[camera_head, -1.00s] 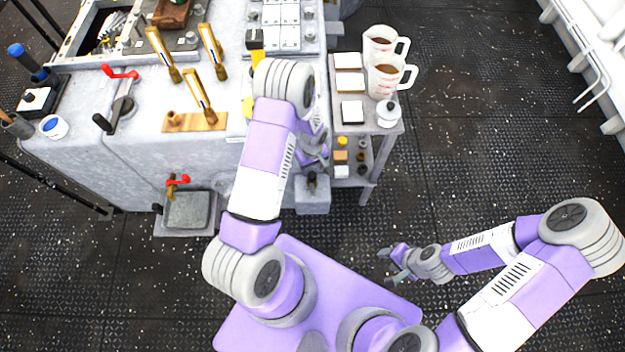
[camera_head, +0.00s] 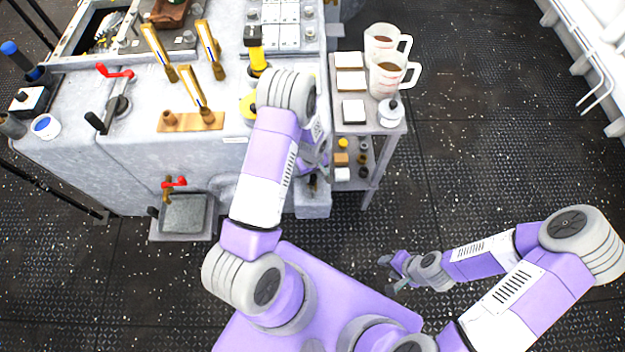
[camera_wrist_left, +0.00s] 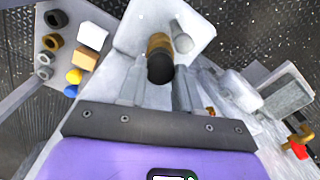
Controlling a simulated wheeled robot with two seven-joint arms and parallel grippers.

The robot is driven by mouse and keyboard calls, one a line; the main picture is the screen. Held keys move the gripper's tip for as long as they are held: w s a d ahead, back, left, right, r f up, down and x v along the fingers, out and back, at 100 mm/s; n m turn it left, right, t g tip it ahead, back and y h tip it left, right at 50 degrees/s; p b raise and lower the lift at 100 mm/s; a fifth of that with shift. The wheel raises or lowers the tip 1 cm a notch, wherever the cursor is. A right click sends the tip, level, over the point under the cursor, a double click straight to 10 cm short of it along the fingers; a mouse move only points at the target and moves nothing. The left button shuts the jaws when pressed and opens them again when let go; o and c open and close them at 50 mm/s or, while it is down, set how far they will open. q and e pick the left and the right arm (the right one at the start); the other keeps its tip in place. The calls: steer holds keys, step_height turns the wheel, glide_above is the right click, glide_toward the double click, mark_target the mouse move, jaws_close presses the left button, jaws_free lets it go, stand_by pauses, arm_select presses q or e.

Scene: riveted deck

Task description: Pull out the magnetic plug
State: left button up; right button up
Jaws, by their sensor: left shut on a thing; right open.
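A small cylinder with a brass body and a black end (camera_wrist_left: 160,66), which looks like the plug, shows in the left wrist view in front of a pale grey block. My left gripper (camera_wrist_left: 157,82) has one finger on each side of it and is shut on it. Whether it is still seated in the block cannot be told. In the head view my left gripper (camera_head: 319,156) is mostly hidden behind my own arm, beside the grey bench (camera_head: 150,150). My right gripper (camera_head: 391,271) is open and empty above the dark floor.
A side shelf (camera_head: 350,128) with two measuring jugs (camera_head: 387,75) stands right of the left gripper. Its lower level holds several small parts (camera_wrist_left: 85,58). A red-handled tap (camera_head: 174,183) and basin (camera_head: 186,213) are at the bench front. The floor at right is clear.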

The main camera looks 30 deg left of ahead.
arm_select(q)
steer(key=shift+r+p, duration=2.8)
steer(key=shift+r, duration=1.05)
steer(key=shift+c, duration=0.2)
